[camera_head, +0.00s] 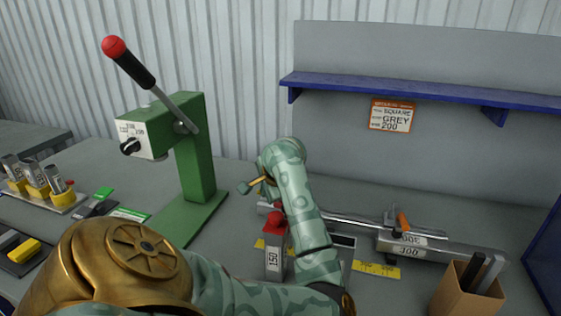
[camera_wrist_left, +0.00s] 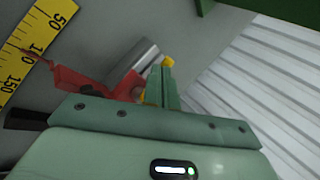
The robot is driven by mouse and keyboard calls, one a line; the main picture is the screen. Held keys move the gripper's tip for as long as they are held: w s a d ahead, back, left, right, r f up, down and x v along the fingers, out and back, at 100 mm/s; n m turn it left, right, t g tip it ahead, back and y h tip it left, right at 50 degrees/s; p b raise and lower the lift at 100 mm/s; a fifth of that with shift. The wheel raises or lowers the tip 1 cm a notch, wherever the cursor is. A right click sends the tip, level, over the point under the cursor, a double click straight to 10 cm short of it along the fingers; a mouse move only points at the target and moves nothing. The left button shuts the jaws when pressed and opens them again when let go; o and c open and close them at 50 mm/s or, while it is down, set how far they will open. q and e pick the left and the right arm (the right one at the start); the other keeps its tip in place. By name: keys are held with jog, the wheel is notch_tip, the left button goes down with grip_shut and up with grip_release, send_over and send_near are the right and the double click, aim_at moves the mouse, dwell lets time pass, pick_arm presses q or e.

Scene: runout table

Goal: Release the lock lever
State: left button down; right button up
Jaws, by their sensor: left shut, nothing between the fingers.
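My left gripper (camera_head: 252,185) is at the far end of my arm, above the table behind the measuring rail. In the left wrist view its fingers (camera_wrist_left: 165,85) are together with nothing between them. A small orange lever (camera_head: 403,222) stands up on a stop on the steel rail (camera_head: 460,250), well to the right of the gripper. A red part (camera_wrist_left: 80,82) and a grey metal cylinder (camera_wrist_left: 135,62) lie close beyond the fingers in the wrist view; I cannot tell whether the red part is a lever. My arm hides part of the rail. My right gripper is not in view.
A green press (camera_head: 197,150) with a red-knobbed handle stands to the left. A red-topped block (camera_head: 274,262) stands beside my forearm. A yellow scale (camera_head: 376,270) lies before the rail, a brown pen box (camera_head: 468,292) at the right. A blue shelf (camera_head: 420,92) spans the back panel.

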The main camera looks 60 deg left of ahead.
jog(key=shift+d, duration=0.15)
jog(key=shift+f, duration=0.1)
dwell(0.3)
pick_arm(q)
jog(key=shift+w+d+b, duration=0.4)
jog(key=shift+w+d, duration=0.1)
jog(key=shift+w, duration=0.1)
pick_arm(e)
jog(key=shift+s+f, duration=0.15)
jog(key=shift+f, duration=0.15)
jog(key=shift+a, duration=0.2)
pick_arm(q)
jog(key=shift+d+r, duration=0.1)
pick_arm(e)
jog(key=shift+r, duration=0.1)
